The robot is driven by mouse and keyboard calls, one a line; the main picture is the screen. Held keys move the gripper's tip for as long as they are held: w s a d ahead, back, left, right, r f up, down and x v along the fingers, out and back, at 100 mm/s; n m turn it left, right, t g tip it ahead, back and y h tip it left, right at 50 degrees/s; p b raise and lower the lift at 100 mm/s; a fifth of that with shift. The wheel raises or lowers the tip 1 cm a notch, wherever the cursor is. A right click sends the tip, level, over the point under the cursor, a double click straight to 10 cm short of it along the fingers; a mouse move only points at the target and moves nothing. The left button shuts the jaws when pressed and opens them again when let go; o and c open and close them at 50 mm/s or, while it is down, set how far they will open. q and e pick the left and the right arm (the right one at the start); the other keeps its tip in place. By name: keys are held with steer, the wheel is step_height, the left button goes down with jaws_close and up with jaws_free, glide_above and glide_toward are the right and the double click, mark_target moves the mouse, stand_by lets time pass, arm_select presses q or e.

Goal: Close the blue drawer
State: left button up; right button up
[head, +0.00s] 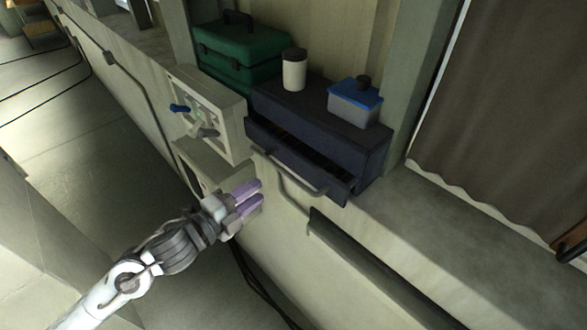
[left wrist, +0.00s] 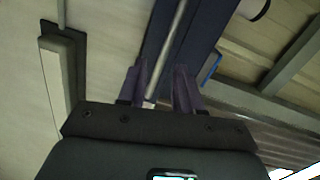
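The blue drawer (head: 299,164) is part of a dark blue cabinet (head: 372,158) on a ledge. It stands partly pulled out, with a dark gap behind its front and a grey bar handle (head: 288,174) along it. My left gripper (head: 261,193) has purple fingers and is just left of and below the handle in the head view, seemingly clear of it. In the left wrist view the fingers (left wrist: 162,88) are apart. The grey handle bar (left wrist: 171,40) and dark blue drawer front show beyond them, the bar lining up with the gap. My right gripper is not in view.
A white jar (head: 294,72) and a blue-lidded container (head: 354,104) stand on the cabinet. A green toolbox (head: 238,52) is behind left.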

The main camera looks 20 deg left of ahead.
mark_target(290, 178)
arm_select(q)
steer(key=w+d+p, duration=0.2)
steer(key=w+d+m+g+p, duration=0.1)
steer(key=w+d+p, duration=0.1)
steer(key=w+d+r+m+g+p, duration=0.1)
steer(key=w+d+p, duration=0.1)
steer(key=shift+w+p, duration=0.25)
steer(key=shift+p, duration=0.05)
steer(key=shift+w+d+f, duration=0.3)
steer(key=shift+w+d, duration=0.05)
steer(key=shift+w, duration=0.25)
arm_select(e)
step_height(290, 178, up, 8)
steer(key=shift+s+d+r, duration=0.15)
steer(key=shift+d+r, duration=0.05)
arm_select(q)
jaws_close()
